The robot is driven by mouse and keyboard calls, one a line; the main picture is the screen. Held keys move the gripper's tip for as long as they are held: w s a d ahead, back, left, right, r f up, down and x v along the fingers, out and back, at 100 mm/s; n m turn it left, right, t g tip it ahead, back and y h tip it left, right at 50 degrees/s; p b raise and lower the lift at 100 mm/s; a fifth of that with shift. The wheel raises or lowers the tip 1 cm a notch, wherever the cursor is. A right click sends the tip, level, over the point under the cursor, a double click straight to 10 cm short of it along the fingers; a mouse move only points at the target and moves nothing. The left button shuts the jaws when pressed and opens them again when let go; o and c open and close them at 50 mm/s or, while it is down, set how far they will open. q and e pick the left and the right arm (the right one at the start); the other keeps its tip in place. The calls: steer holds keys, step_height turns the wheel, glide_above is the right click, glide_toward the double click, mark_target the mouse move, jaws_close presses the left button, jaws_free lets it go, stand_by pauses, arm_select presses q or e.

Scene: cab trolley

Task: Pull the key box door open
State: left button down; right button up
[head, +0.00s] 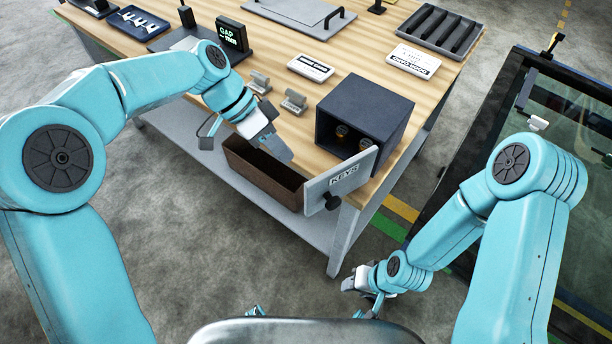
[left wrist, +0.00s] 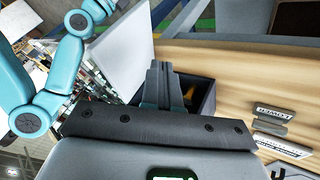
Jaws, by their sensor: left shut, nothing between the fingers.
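The dark key box (head: 378,103) stands on the right front part of the wooden table. Its pale door (head: 325,190), marked KEYS with a dark knob (head: 332,201), stands swung out from the box, and several round brassy things show inside. My left gripper (head: 288,156) is shut and empty, left of the box opening and apart from the door. In the left wrist view its fingers (left wrist: 164,80) lie between the pale door (left wrist: 125,48) and the dark box (left wrist: 208,95). My right gripper (head: 352,283) hangs low, off the table; its jaw opening is unclear.
A brown open bin (head: 262,178) sits below my left gripper at the table's front edge. Small grey holders (head: 294,101), a sign card (head: 311,67) and a dark slotted tray (head: 440,31) lie on the table (head: 285,45). A dark-framed glass panel (head: 560,110) stands at right.

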arm_select(q)
steer(key=s+d+f, duration=0.4)
steer(key=d, duration=0.1)
steer(key=shift+d, duration=0.2)
steer(key=shift+s+d+f, duration=0.1)
steer(key=shift+s, duration=0.1)
